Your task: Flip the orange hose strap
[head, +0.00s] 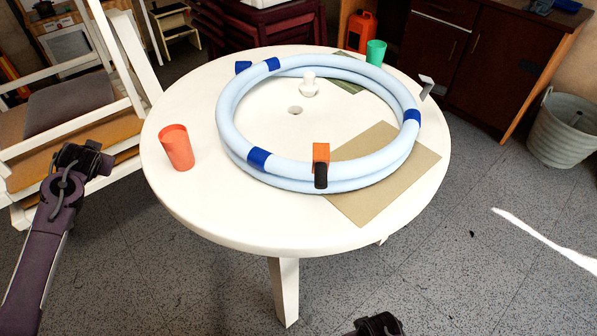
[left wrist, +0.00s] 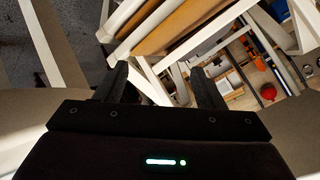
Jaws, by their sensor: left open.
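The orange hose strap (head: 321,153) sits on the near side of a coiled light-blue hose (head: 228,105) with dark blue bands. A black part (head: 320,175) hangs from the strap's lower end over the hose's outer side. The hose lies in a ring on a round white table (head: 215,215). My left gripper (head: 85,158) is at the left, beside the table and well away from the strap. In the left wrist view the two fingers (left wrist: 160,85) are apart with nothing between them. Only a dark piece at the bottom edge of the head view may belong to my right arm; its fingers are not clear.
An orange-red cup (head: 176,147) stands at the table's left, and a green cup (head: 375,53) at the back. A tan sheet (head: 385,185) lies partly under the hose. A white chair (head: 110,100) stands close to my left gripper. The table's front area is clear.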

